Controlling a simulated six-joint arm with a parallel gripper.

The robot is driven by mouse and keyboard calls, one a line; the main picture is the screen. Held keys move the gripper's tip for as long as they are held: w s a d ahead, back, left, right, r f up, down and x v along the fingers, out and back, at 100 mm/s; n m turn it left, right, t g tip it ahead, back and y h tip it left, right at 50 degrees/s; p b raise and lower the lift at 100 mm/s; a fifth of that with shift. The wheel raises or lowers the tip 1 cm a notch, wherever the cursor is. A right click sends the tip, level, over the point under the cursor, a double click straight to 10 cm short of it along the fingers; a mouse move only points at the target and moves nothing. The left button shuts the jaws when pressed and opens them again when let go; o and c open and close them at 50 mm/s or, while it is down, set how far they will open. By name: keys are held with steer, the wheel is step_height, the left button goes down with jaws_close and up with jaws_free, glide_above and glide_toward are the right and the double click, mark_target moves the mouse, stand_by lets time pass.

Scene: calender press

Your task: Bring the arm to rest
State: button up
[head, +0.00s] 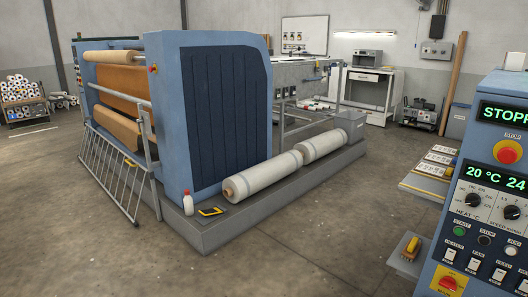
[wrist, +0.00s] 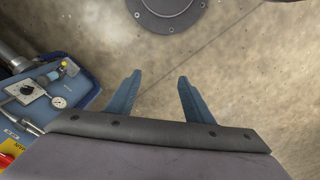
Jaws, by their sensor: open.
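My gripper (wrist: 157,85) shows in the wrist view, with two blue fingers spread apart and nothing between them. It is open and points down over bare concrete floor. A round dark grey bolted plate (wrist: 167,12) lies beyond the fingertips at the top of the picture. My arm and gripper do not show in the head view.
A blue tray with a dial gauge (wrist: 58,102) and small tools is left of my gripper. In the head view, a control panel (head: 490,180) stands at right, with small shelves beside it. The blue calender press (head: 215,110) stands on a grey plinth, rolls in front. Floor between is clear.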

step_height(320, 180, up, 24)
steer(key=a+p, duration=0.1)
steer(key=p, duration=2.2)
steer(key=shift+f+n+p, duration=0.15)
steer(key=shift+n+p, duration=0.15)
steer(key=shift+c, duration=0.2)
